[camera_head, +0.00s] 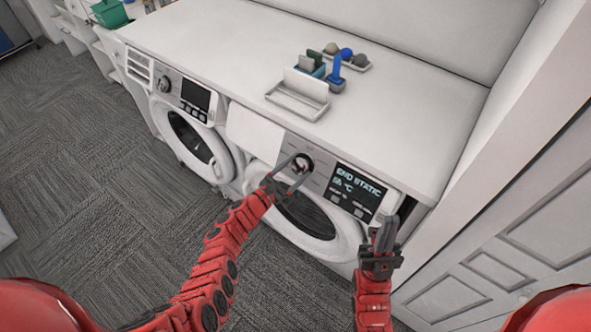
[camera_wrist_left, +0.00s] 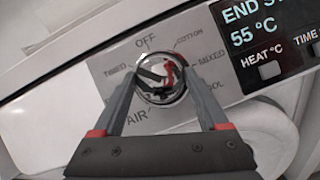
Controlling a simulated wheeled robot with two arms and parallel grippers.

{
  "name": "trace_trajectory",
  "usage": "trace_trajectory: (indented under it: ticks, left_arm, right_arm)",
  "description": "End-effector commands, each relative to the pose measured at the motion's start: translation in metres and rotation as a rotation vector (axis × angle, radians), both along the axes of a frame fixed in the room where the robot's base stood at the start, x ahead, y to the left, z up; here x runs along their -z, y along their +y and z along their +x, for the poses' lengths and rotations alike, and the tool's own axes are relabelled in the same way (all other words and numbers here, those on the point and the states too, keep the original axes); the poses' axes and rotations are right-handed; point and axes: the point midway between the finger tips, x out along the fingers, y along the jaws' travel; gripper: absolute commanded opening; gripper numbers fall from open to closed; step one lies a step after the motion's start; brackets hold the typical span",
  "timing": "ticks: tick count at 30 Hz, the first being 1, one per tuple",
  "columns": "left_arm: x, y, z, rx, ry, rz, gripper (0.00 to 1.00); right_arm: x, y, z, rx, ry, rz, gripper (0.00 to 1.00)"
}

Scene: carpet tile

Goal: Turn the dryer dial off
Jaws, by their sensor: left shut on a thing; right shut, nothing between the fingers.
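The dryer's round metallic dial (camera_head: 303,162) sits on the front control panel of the right-hand machine. In the left wrist view the dial (camera_wrist_left: 161,80) is ringed by the labels OFF, COTTON, MIXED, AIR and TIMED, plus one partly hidden label. My left gripper (camera_head: 297,166) is shut on the dial, with a finger on each side of it. Red shows on the shiny dial face; I cannot tell which label the dial points to. The dryer's display (camera_head: 358,187) reads END STATIC and a temperature, 55 °C in the wrist view. My right gripper (camera_head: 386,232) is shut and empty, right of the dryer door.
A white counter (camera_head: 400,112) covers both machines. It holds a white tray (camera_head: 297,101), a blue brush (camera_head: 336,70) and several small balls. Another front-loading machine (camera_head: 185,120) stands to the left. A white panelled door (camera_head: 540,240) is close on the right. Open carpet lies left.

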Motion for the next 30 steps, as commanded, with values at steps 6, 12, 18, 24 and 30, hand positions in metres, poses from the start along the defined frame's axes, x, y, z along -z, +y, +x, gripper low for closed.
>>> trace_trajectory:
  ticks: [6,12,18,24,30]
  left_arm:
    - [0.002,0.001,0.001,0.03,-0.038,0.051,0.21]
    - [0.002,0.003,0.002,0.092,-0.113,0.153,0.21]
    - [0.003,0.003,0.003,0.169,-0.199,0.275,0.21]
    - [0.002,0.003,0.003,0.244,-0.285,0.392,0.21]
    - [0.001,0.003,0.004,0.3,-0.347,0.481,0.21]
  right_arm:
    - [0.008,0.0,0.0,0.0,0.0,0.0,0.0]
    - [0.02,0.0,0.0,0.0,0.0,0.0,0.0]
    - [0.033,0.0,0.0,0.0,0.0,0.0,0.0]
    - [0.045,0.0,0.0,0.0,0.0,0.0,0.0]
    - [0.054,0.0,0.0,0.0,0.0,0.0,0.0]
